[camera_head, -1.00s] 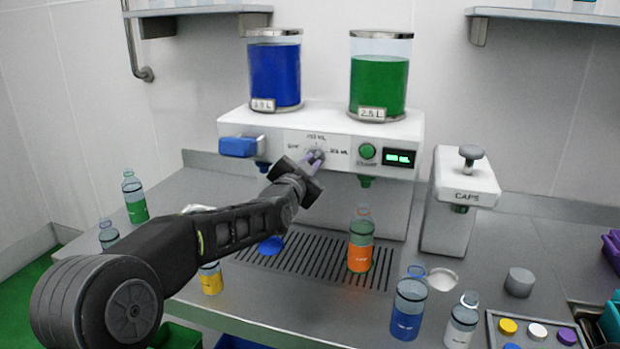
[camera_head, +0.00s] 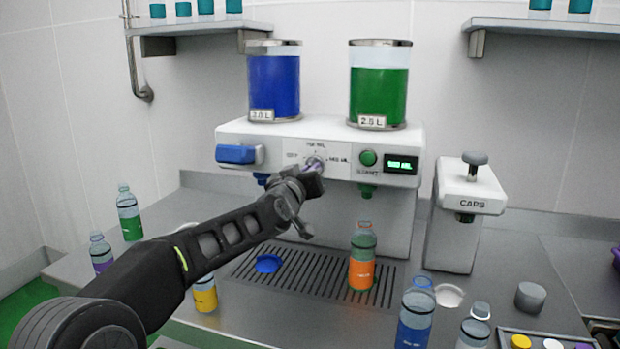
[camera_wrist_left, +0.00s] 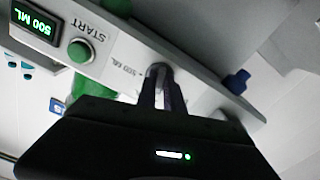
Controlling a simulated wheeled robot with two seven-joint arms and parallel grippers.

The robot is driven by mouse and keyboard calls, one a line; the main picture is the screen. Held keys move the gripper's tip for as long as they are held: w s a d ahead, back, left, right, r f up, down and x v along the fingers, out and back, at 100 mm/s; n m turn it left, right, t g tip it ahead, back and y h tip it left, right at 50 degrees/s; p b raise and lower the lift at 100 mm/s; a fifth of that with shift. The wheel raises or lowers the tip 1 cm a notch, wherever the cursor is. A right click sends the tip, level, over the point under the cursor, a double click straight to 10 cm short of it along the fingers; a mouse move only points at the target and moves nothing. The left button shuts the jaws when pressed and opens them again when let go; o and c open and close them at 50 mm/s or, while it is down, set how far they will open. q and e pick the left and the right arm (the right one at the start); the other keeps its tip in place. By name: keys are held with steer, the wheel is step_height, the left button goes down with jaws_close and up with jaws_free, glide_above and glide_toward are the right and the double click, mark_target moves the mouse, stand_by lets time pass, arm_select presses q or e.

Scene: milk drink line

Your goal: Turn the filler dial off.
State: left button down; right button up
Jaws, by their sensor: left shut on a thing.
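The filler machine (camera_head: 230,130) stands against the back wall with a dial (camera_head: 315,163) in the middle of its front panel. Marks for OFF and volumes ring the dial. My left gripper (camera_head: 312,172) reaches the dial from the front left. In the left wrist view, the two fingers (camera_wrist_left: 160,92) are shut on the dial (camera_wrist_left: 158,70), which is mostly hidden between them, so its exact pointing is unclear. The display (camera_head: 401,164) shows green text; it reads 500 ML in the left wrist view (camera_wrist_left: 37,22). My right gripper does not show.
A green start button (camera_head: 368,158) is right of the dial, a blue lever (camera_head: 236,154) left of it. A bottle with an orange label (camera_head: 362,270) stands on the drip grate (camera_head: 330,284).

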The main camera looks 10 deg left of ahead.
arm_select(q)
steer(key=shift+d+n+b, duration=0.1)
steer(key=shift+n+b, duration=0.7)
steer(key=shift+n, duration=3.2)
steer(key=c, duration=1.5)
jaws_free()
steer(key=shift+o, duration=0.2)
